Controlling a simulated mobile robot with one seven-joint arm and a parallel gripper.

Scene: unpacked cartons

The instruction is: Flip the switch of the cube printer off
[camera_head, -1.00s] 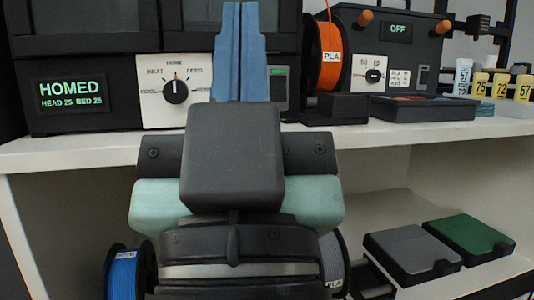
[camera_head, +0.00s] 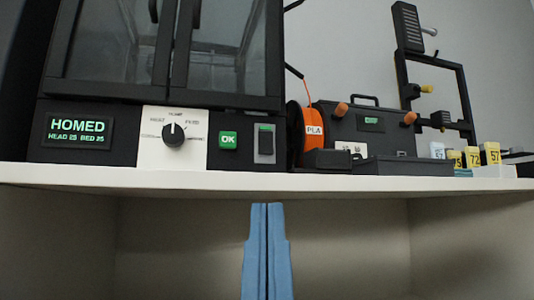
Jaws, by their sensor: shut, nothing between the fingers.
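The cube printer (camera_head: 150,60) is the dark enclosed machine with glass doors at the left of the shelf. Its front panel has a lit display (camera_head: 79,132) reading HOMED, a black knob (camera_head: 174,134) on a white plate and a green OK button (camera_head: 228,140). To the right of the button, a dark rocker switch (camera_head: 265,145) sits in a grey plate, with a green strip at its top. My gripper (camera_head: 267,206) has blue fingers pointing up, pressed together and empty. Its tips show just below the shelf edge, under the switch and apart from it.
The white shelf edge (camera_head: 370,187) crosses the view between my fingertips and the panel. An orange spool (camera_head: 308,135), a dark box (camera_head: 365,130) with a small display, and several yellow-labelled bottles (camera_head: 473,157) stand to the right. The space under the shelf looks open.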

